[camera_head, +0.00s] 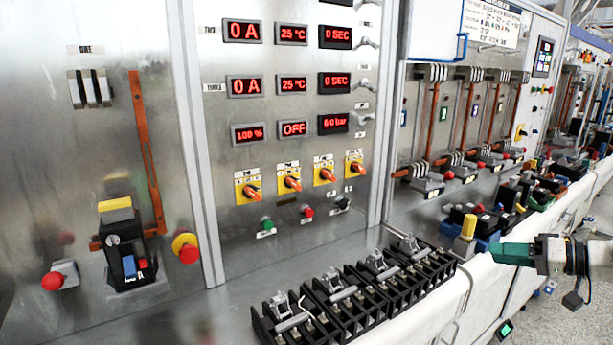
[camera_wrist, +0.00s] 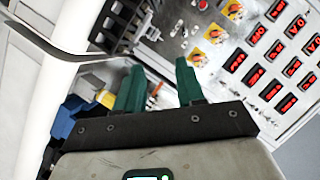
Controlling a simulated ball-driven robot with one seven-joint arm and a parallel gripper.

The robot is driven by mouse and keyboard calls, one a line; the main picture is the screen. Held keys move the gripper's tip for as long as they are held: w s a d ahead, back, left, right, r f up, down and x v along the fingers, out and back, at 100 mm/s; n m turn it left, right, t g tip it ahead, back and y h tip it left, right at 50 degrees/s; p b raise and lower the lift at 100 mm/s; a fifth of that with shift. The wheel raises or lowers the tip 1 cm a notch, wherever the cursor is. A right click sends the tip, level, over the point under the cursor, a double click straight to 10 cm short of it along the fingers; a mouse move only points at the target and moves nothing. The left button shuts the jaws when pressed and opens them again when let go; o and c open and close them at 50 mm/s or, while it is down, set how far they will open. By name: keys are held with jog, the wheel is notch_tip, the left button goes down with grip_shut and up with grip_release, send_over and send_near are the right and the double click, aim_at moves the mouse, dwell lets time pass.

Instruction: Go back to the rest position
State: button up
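My gripper (camera_head: 494,252) is at the right of the head view, in front of the bench's front edge, with its green fingers pointing left toward the panel. In the wrist view its two green fingers (camera_wrist: 159,72) stand apart with nothing held between them. A yellow-topped part (camera_head: 468,227) is just left of the fingertips in the head view. I cannot tell the exact gap between them. The row of black breaker sockets (camera_head: 345,305) lies on the bench to the left and below the gripper.
The upright metal panel carries red displays (camera_head: 242,31), yellow rotary switches (camera_head: 291,178) and a black breaker (camera_head: 125,245). Several other breakers and blocks (camera_head: 545,180) crowd the bench behind the gripper.

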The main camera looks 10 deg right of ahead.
jog(key=s+a+f+g+h, duration=0.25)
jog(key=s+a+f, duration=0.25)
jog(key=a+f, duration=0.55)
jog(key=s+a+f+g+h, duration=0.1)
jog(key=s+a+f+g, duration=0.2)
jog(key=s+a+f, duration=0.75)
jog(key=s+a+f+n+g+h, duration=0.1)
jog(key=s+a+f+g+h, duration=0.3)
jog(key=s+f, duration=0.6)
jog(key=s+a+r+n+g+h, duration=0.1)
jog(key=s, duration=1)
jog(key=shift+s+a+r, duration=0.2)
jog(key=shift+r, duration=0.05)
jog(key=shift+h, duration=0.25)
